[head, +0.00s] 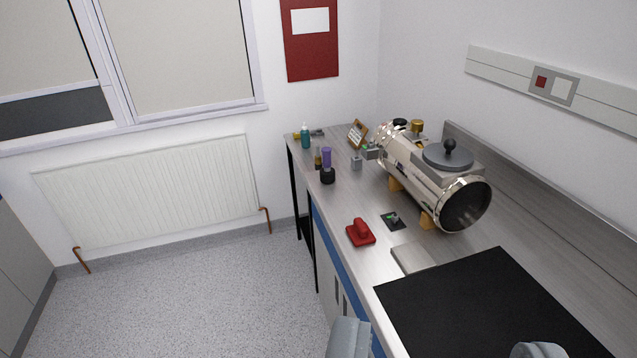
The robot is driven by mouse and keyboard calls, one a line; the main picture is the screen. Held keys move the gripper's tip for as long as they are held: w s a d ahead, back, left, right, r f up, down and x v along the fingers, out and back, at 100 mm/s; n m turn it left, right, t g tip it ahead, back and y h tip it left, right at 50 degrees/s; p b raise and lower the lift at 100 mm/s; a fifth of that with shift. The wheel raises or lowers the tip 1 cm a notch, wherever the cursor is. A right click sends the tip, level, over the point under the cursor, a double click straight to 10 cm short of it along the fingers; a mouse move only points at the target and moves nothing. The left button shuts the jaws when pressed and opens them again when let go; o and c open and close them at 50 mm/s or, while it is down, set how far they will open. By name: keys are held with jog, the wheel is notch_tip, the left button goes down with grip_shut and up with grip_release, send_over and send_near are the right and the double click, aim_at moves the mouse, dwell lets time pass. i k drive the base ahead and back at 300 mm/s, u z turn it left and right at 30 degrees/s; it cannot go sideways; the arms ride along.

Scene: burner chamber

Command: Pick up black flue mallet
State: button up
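I cannot tell for certain which object is the black flue mallet. A small black cylindrical object (328,175) stands near the bench's left edge, in front of a purple-topped item (326,157); it may be the mallet's head, and no handle is clear. My gripper (443,346) shows at the bottom edge, with its two grey fingertips wide apart and nothing visible between them. It is well to the near side of the black object. The rest of the gripper is out of view.
A shiny metal chamber (435,185) stands on orange supports along the bench's wall side. A red block with a handle (361,233), a small black plate (393,221) and a black mat (490,310) lie nearer. A teal bottle (305,137) stands far left. Floor (190,300) left is clear.

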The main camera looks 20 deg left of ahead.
aim_at(326, 173)
jog(key=u, duration=1.75)
jog(key=i, duration=2.15)
jog(key=z, duration=3)
jog(key=i, duration=0.4)
jog(key=z, duration=0.1)
